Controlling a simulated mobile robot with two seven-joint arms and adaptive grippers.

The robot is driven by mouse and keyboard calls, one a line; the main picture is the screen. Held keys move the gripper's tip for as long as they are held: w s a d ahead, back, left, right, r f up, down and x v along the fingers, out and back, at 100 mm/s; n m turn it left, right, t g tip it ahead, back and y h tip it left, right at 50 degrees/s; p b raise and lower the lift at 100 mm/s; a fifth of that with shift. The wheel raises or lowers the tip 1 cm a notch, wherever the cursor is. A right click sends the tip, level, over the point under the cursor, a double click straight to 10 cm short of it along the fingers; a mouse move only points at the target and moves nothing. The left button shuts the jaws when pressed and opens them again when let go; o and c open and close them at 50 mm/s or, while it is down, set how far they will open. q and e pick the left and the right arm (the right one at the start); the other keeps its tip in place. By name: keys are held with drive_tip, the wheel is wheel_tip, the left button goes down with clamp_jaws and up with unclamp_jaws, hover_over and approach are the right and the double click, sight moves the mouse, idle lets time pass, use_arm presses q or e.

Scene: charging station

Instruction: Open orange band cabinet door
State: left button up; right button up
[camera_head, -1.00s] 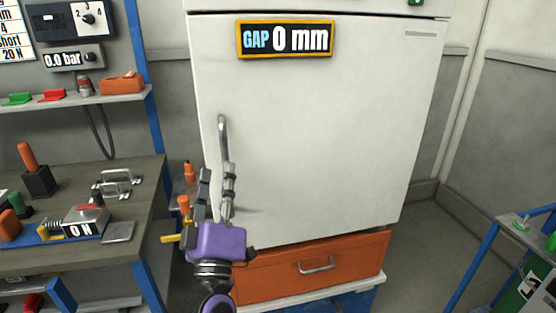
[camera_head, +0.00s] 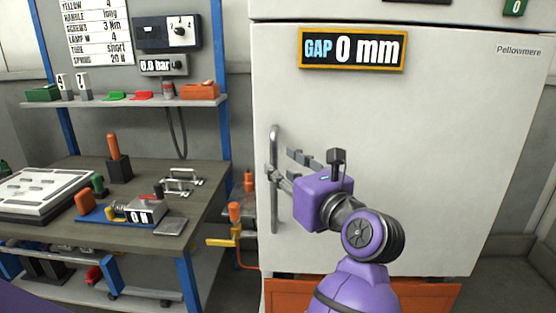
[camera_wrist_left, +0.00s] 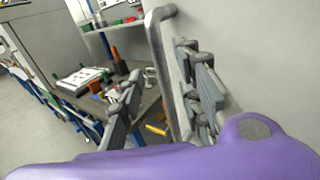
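The white cabinet door (camera_head: 420,150) is shut, and its orange-framed sign (camera_head: 352,49) reads "GAP 0 mm". A vertical grey bar handle (camera_head: 274,200) is on the door's left side. My left gripper (camera_head: 281,162) is at the handle's upper half, reaching in from the right. In the left wrist view, the handle (camera_wrist_left: 165,75) stands between the two spread fingers of the gripper (camera_wrist_left: 160,62). The fingers look apart from the bar; light contact cannot be told. My right gripper is not in view.
An orange drawer (camera_head: 430,294) is below the door. A workbench (camera_head: 150,235) with fixtures stands left, with a shelf (camera_head: 130,104) above it. An orange-capped valve with a yellow lever (camera_head: 222,242) sits between the bench and cabinet, near the handle.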

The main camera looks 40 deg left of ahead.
sight(276, 162)
use_arm(q)
drive_tip(key=x, duration=0.5)
drive_tip(key=shift+p, duration=0.3)
drive_tip(key=shift+d, duration=0.1)
clamp_jaws()
